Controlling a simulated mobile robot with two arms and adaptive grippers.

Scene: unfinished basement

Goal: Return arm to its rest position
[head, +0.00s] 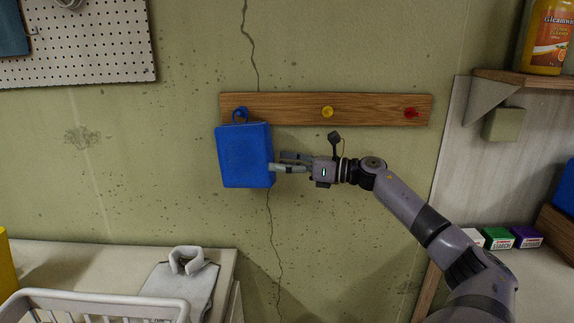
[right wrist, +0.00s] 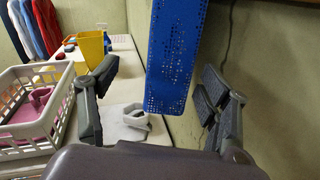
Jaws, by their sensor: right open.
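My right gripper (head: 284,162) is open, at the right edge of a blue container (head: 243,156). The container hangs from the blue peg (head: 240,113) of a wooden rail (head: 372,109) on the wall. In the right wrist view, the fingers of my right gripper (right wrist: 160,76) stand apart, with the perforated blue container (right wrist: 173,55) showing between them. I cannot tell whether a finger touches it. My right arm reaches in from the lower right. My left gripper is not in view.
A yellow peg (head: 327,111) and a red peg (head: 410,113) are bare. A white basket (head: 95,301) and a folded grey garment (head: 182,279) are at lower left. A shelf (head: 520,78) with an orange bottle (head: 547,35) is at upper right. Small boxes (head: 497,238) stand below it.

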